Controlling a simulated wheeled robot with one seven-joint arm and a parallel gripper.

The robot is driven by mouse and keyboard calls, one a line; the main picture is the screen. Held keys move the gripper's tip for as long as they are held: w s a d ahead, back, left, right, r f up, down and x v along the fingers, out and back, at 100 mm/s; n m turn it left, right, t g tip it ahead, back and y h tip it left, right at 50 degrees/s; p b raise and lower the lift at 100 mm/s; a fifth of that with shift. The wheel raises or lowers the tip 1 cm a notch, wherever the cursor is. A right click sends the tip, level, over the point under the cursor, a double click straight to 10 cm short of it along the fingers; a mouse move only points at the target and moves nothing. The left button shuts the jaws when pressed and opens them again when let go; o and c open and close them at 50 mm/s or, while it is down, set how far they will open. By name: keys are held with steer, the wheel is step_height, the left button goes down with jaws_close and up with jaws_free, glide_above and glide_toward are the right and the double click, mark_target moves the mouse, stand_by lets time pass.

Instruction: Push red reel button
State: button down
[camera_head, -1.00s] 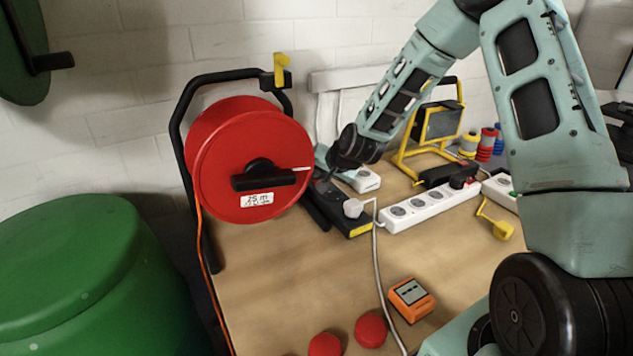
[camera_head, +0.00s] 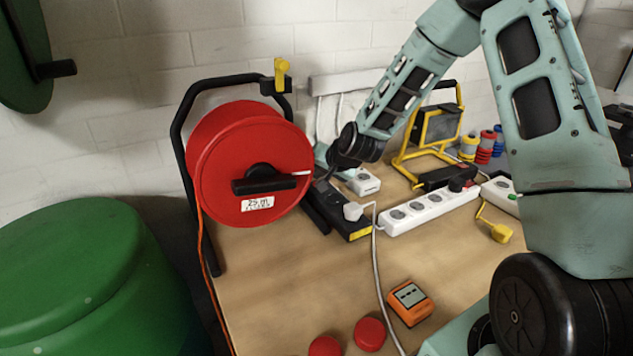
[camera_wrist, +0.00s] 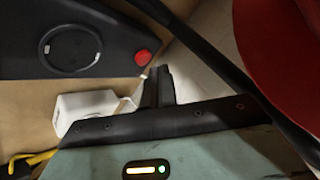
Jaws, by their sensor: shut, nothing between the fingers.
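The red cable reel (camera_head: 250,160) stands in a black tube frame at the left end of the table. In the wrist view, a small round red button (camera_wrist: 143,57) sits on a black panel (camera_wrist: 90,40) with a round socket cover. My gripper (camera_wrist: 160,70) is shut and empty; its fingertips are close beside the button, at its lower right in that view. I cannot tell whether they touch it. In the head view, my gripper (camera_head: 323,178) points down between the reel and the black socket unit (camera_head: 350,225), and the button cannot be made out.
A white plug (camera_head: 354,211) with a cable is on the black unit. A white power strip (camera_head: 430,208), a yellow work lamp (camera_head: 440,125) and an orange meter (camera_head: 410,303) are to the right. The reel's frame bar (camera_wrist: 225,70) runs close beside my fingers.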

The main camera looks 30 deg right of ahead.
step_height(320, 180, up, 5)
steer(key=p, duration=0.3)
stand_by(0.5)
steer(key=shift+s, duration=0.15)
stand_by(0.6)
